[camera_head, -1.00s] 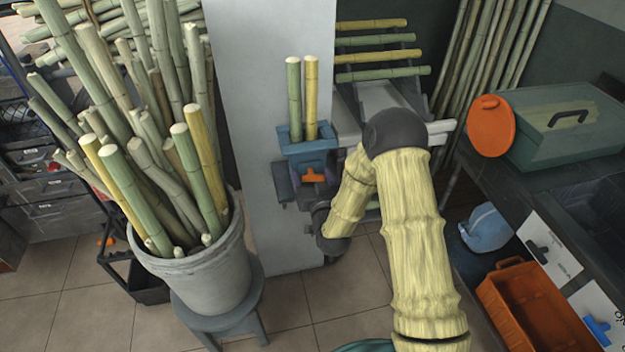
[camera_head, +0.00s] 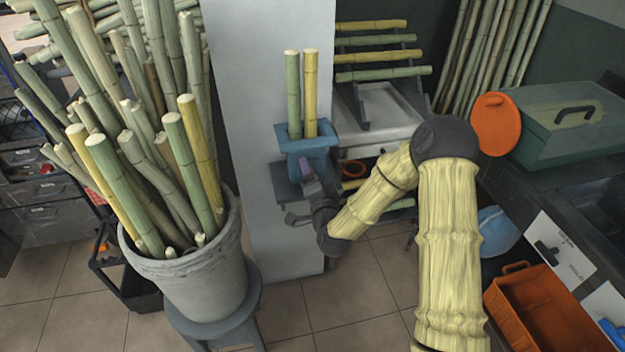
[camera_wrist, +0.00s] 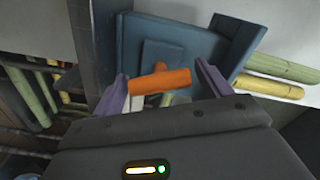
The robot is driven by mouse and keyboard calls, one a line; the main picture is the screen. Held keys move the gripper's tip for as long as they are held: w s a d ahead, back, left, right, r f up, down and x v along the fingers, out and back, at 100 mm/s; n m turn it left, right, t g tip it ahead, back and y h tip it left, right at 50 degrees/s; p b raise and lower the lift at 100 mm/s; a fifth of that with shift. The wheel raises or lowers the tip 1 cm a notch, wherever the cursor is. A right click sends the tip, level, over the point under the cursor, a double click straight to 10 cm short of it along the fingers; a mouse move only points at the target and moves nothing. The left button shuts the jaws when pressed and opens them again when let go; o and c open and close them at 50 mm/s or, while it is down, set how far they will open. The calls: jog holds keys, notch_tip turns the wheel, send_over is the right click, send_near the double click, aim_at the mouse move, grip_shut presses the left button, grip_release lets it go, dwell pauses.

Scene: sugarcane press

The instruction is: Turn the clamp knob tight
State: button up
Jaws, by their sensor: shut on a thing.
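The clamp knob is an orange T-shaped handle (camera_wrist: 160,80) on the front of a blue clamp block (camera_wrist: 155,35). My gripper (camera_wrist: 163,88) has its two purple fingers shut on the orange knob, one at each end of its bar. The bar sits slightly tilted, right end higher. In the head view the blue clamp block (camera_head: 306,140) is fixed by the grey pillar and holds two upright canes, one green (camera_head: 292,95) and one yellow (camera_head: 311,92). My gripper (camera_head: 307,170) is at its front and hides the knob there.
A grey bucket of canes (camera_head: 195,280) stands on a stool at left. A rack of canes (camera_head: 385,55) is behind the clamp. At right, a bench holds an orange crate (camera_head: 540,310) and a green box (camera_head: 570,125). Tiled floor is clear between.

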jog(key=m, duration=0.5)
jog(key=shift+f+b, duration=0.15)
jog(key=shift+b, duration=0.25)
jog(key=o, duration=0.9)
jog(key=shift+s+f, duration=0.1)
jog(key=shift+s, duration=0.05)
